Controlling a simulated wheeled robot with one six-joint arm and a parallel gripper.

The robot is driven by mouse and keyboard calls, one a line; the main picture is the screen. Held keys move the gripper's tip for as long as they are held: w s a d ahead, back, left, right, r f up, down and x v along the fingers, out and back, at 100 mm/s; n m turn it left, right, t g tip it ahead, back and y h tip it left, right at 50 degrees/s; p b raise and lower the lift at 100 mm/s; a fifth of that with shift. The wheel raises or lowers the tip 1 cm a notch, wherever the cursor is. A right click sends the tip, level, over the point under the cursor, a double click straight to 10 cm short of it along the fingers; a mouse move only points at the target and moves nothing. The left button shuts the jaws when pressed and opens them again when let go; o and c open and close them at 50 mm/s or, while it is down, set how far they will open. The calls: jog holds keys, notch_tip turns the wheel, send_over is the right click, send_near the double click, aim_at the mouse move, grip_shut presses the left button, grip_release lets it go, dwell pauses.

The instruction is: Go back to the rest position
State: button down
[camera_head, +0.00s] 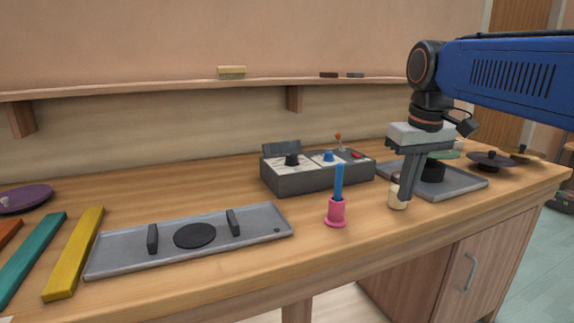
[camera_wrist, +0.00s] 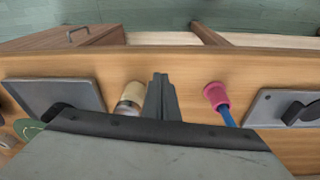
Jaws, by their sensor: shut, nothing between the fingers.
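My gripper (camera_head: 408,196) is at the right of the head view, pointing down over the workbench (camera_head: 300,245). Its fingers are shut together with nothing between them. In the wrist view the closed fingers (camera_wrist: 161,92) sit between a cream cup-like piece (camera_wrist: 130,100) and a pink holder (camera_wrist: 215,95) with a blue stick in it. The cream piece also shows in the head view (camera_head: 396,200), close beside the fingertips. I cannot tell whether they touch.
A grey control box (camera_head: 310,180) with knobs stands left of my gripper. A grey tray (camera_head: 465,188) lies behind and right of it, with dark discs (camera_head: 490,160) beyond. A long grey tray (camera_head: 110,262) and coloured bars (camera_head: 75,255) lie left. A wall shelf (camera_head: 150,90) runs behind.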

jog(key=s+d+f+m+t, duration=0.2)
jog(key=s+d+f, duration=0.1)
jog(key=s+f, duration=1.5)
notch_tip(320, 180, down, 4)
jog(key=shift+s+r+m+t, duration=0.1)
jog(key=shift+s+m+t, duration=0.1)
jog(key=shift+m+t, duration=0.15)
jog(key=shift+d, duration=0.1)
